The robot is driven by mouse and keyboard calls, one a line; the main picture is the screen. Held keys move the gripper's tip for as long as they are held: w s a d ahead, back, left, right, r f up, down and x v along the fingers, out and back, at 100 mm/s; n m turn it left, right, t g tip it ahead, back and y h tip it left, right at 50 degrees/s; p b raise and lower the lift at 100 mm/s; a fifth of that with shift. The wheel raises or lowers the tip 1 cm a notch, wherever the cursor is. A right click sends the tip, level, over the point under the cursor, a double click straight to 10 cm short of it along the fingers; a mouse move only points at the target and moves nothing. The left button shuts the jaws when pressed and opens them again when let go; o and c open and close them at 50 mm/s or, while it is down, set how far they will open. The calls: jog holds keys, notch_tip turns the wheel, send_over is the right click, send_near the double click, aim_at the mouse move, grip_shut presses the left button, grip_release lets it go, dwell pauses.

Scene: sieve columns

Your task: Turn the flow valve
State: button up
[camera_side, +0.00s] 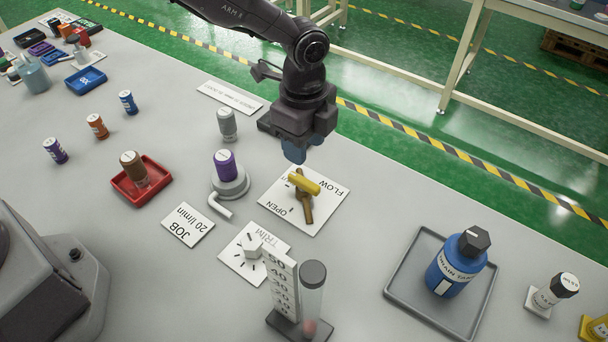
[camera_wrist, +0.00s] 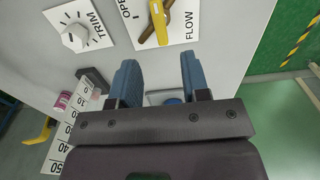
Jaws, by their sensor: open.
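The flow valve has a yellow lever handle (camera_side: 304,182) on a brown body, on a white plate (camera_side: 330,207) marked FLOW and OPEN. In the wrist view the yellow handle (camera_wrist: 160,20) is at the top, beyond my fingertips. My gripper (camera_side: 293,150) is above the table, up and behind the valve in the side view, and apart from it. In the wrist view my gripper (camera_wrist: 157,65) shows two blue fingers spread apart with nothing held between them. In the side view the fingers overlap, and their gap is hidden.
A white TRIM knob (camera_side: 253,247) and a flow tube (camera_side: 311,290) with a scale stand in front of the valve. A grey tray (camera_side: 400,278) with a blue bottle (camera_side: 455,265) is at right.

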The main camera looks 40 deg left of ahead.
aim_at(304, 180)
notch_tip(304, 180, down, 9)
dwell(0.3)
grip_shut()
